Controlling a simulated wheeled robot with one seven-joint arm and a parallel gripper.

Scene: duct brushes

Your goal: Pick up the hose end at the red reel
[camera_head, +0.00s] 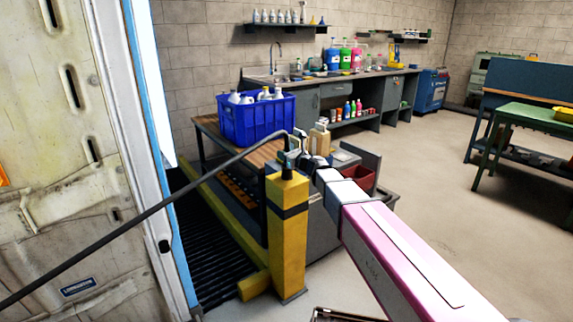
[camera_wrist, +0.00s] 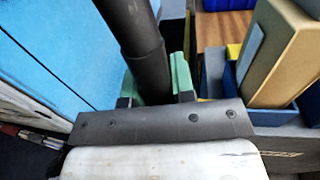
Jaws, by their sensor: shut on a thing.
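A dark hose (camera_head: 170,200) rises in the head view from the lower left edge to my gripper (camera_head: 290,155), near the top of a yellow post, and bends down there. In the wrist view the thick dark hose end (camera_wrist: 139,45) sits between the green-padded fingers of my gripper (camera_wrist: 155,88). The fingers are shut on it. The tip of the hose is hidden by the gripper. I cannot make out a red reel in either view.
A yellow post (camera_head: 288,235) with a black band stands right by my gripper. A blue crate (camera_head: 245,125) with bottles sits on a wooden-topped bench behind it. A worn white panel (camera_head: 60,170) fills the left. Open floor (camera_head: 440,200) lies to the right.

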